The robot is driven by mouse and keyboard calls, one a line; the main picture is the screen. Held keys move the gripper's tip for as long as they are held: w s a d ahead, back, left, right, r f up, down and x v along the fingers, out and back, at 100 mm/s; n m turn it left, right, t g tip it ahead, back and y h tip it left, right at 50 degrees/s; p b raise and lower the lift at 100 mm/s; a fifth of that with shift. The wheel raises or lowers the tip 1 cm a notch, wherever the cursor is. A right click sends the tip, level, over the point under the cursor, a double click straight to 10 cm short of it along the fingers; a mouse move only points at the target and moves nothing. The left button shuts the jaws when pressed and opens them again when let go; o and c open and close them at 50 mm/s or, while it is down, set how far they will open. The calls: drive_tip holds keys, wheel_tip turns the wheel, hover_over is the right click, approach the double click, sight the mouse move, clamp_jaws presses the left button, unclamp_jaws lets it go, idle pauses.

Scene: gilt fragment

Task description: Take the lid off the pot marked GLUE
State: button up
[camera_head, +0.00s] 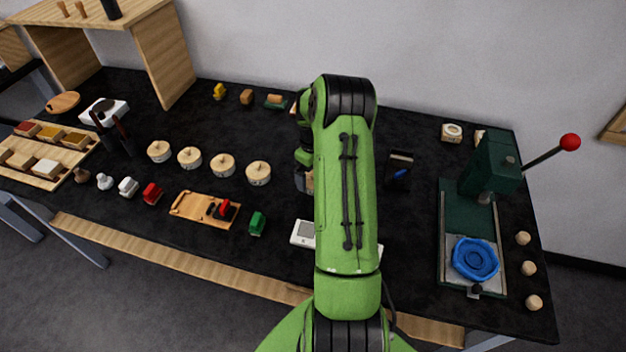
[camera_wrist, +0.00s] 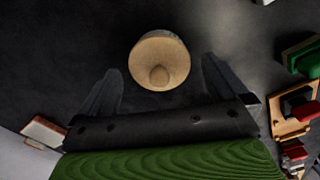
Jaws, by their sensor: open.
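Several round cream pots with knobbed lids stand in a row on the black bench in the head view: one far left (camera_head: 159,151), then a second (camera_head: 190,157), a third (camera_head: 222,165) and a fourth (camera_head: 258,173). No marking GLUE is legible on any of them. In the wrist view one lidded pot (camera_wrist: 160,60), knob toward the camera, appears between the fingertips of my open gripper (camera_wrist: 160,66). I cannot tell which pot it is. The fingers show no contact with it. In the head view my gripper (camera_head: 304,180) is mostly hidden behind my green arm.
A wooden tray with red and black items (camera_head: 205,208) and a green block (camera_head: 257,222) lie in front of the pots. A green press (camera_head: 490,168) with a blue ring (camera_head: 475,259) stands at the right. A wooden shelf (camera_head: 165,55) stands back left.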

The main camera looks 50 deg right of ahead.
drive_tip(key=shift+f, duration=0.4)
drive_tip(key=c, duration=1)
drive_tip(key=shift+r, duration=0.1)
